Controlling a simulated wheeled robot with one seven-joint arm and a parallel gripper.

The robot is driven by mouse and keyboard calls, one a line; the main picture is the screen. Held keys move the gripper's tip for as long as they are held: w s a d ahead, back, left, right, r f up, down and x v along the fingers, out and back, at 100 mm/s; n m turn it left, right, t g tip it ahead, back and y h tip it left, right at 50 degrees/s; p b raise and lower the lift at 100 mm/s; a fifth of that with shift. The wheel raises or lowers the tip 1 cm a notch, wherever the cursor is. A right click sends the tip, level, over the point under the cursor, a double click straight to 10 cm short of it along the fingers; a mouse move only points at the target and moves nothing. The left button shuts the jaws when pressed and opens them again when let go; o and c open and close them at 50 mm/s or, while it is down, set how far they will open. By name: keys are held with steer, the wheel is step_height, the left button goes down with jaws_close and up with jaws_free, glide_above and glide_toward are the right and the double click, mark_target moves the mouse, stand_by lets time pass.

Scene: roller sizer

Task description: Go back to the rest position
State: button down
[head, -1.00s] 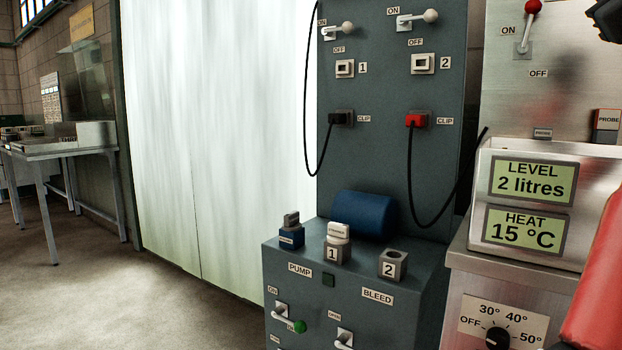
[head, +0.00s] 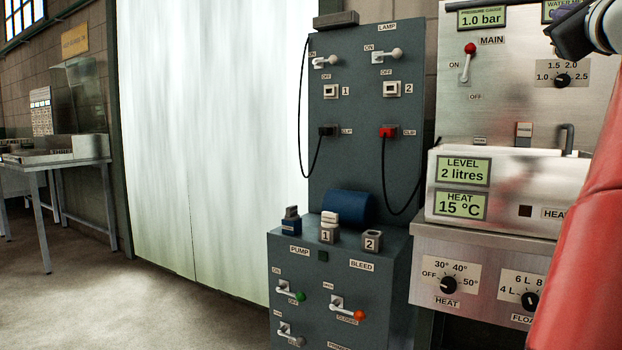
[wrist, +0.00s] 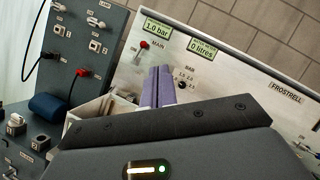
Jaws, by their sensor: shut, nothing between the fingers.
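My gripper (wrist: 157,88) shows in the wrist view as two purple fingers close side by side, shut and empty. The fingers stand in front of a steel machine panel (wrist: 235,70) and touch nothing that I can see. In the head view part of my wrist shows at the top right, in front of the same steel panel (head: 505,110); the fingertips are not clear there. The red part at the right edge of the head view is my own arm.
A grey control cabinet (head: 345,255) with levers, clips and a blue cylinder (head: 347,206) stands left of the steel machine. A steel trough (head: 510,185) with displays juts out below the panel. A pale curtain (head: 215,130) and open floor (head: 130,295) lie to the left.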

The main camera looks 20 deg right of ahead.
steer(key=w+a+f+m+g+y, duration=0.1)
steer(key=w+a+f+m+g, duration=0.3)
steer(key=f+m, duration=0.7)
steer(key=w+a+f+m+y, duration=0.1)
steer(key=w+a+f+m, duration=0.1)
steer(key=a+f+m, duration=0.65)
steer(key=w+a+f+m+g+y, duration=0.1)
steer(key=w+a+f+m+g, duration=0.1)
steer(key=f+m, duration=1.1)
steer(key=s+a+f+m+g+y, duration=0.2)
steer(key=s+a+f+g+y, duration=0.1)
steer(key=a+f, duration=0.8)
steer(key=s+a+f+m+g+y, duration=0.3)
steer(key=s+a+f, duration=0.5)
steer(key=f, duration=0.9)
steer(key=a+g+y, duration=0.1)
steer(key=a+y, duration=0.1)
steer(key=a, duration=0.1)
steer(key=shift+s+a+y, duration=0.3)
steer(key=shift+a+y, duration=0.05)
steer(key=shift+y, duration=0.05)
steer(key=shift+d, duration=0.1)
